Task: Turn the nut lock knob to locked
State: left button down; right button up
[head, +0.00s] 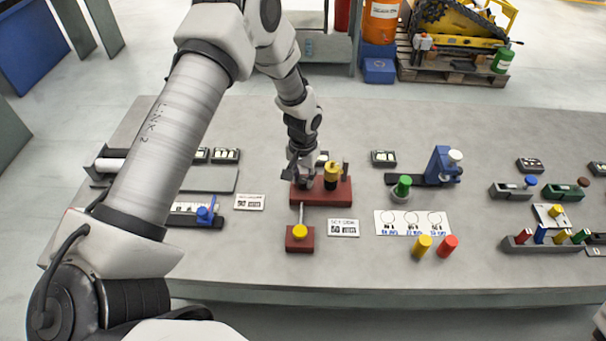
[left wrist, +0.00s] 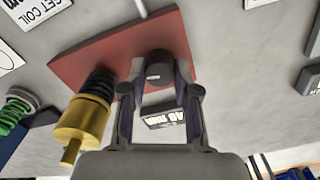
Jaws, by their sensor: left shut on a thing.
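A red base (head: 335,197) stands near the middle of the table and also shows in the left wrist view (left wrist: 110,50). A dark round knob (left wrist: 158,67), which seems to be the nut lock knob, sits on it. My left gripper (left wrist: 160,84) is shut on this knob, its fingers on either side. In the head view the left gripper (head: 304,178) partly covers the knob. A yellow part (head: 332,174) on a dark coil or thread (left wrist: 97,85) stands beside it on the same base. I cannot read the knob's lock position. My right gripper is not in view.
A small red block with a yellow knob (head: 299,232) and rod stands in front. Printed cards (head: 343,228) lie nearby. A blue fixture (head: 440,164) and green-topped part (head: 403,186) stand to the right, with yellow and red pegs (head: 447,245) nearer the front edge.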

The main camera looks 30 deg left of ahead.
aim_at(303, 179)
pick_arm(q)
jog(key=shift+n, duration=1.1)
jog(key=shift+s, duration=0.1)
jog(key=c, duration=0.8)
grip_release()
jog(key=shift+c, duration=0.2)
notch_tip(303, 179, up, 12)
jog(key=shift+f, duration=0.1)
